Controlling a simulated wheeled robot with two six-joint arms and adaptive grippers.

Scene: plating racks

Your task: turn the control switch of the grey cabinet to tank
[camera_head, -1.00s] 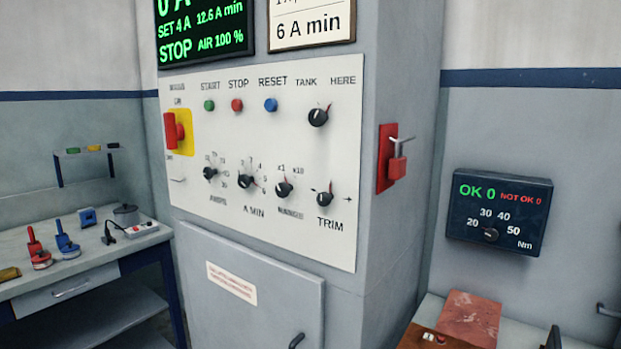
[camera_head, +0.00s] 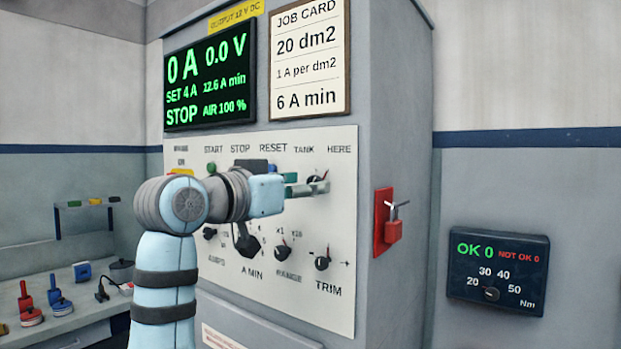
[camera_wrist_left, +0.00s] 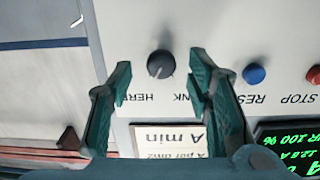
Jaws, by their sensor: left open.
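The control switch, a round black knob (camera_head: 317,179) under the labels TANK and HERE, sits on the white panel (camera_head: 340,250) of the grey cabinet (camera_head: 395,110). My left gripper (camera_head: 308,188) is in front of it in the head view and partly hides it. In the left wrist view, upside down, the knob (camera_wrist_left: 160,64) shows between the open green fingers of my left gripper (camera_wrist_left: 160,78), beyond the tips and apparently untouched. Its pale pointer line appears turned toward HERE. My right gripper is not in view.
The blue RESET button (camera_wrist_left: 254,74) lies beside one finger. The TRIM knob (camera_head: 322,263) and RANGE knob (camera_head: 282,253) sit below. A display (camera_head: 210,80) and job card (camera_head: 310,60) hang above.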

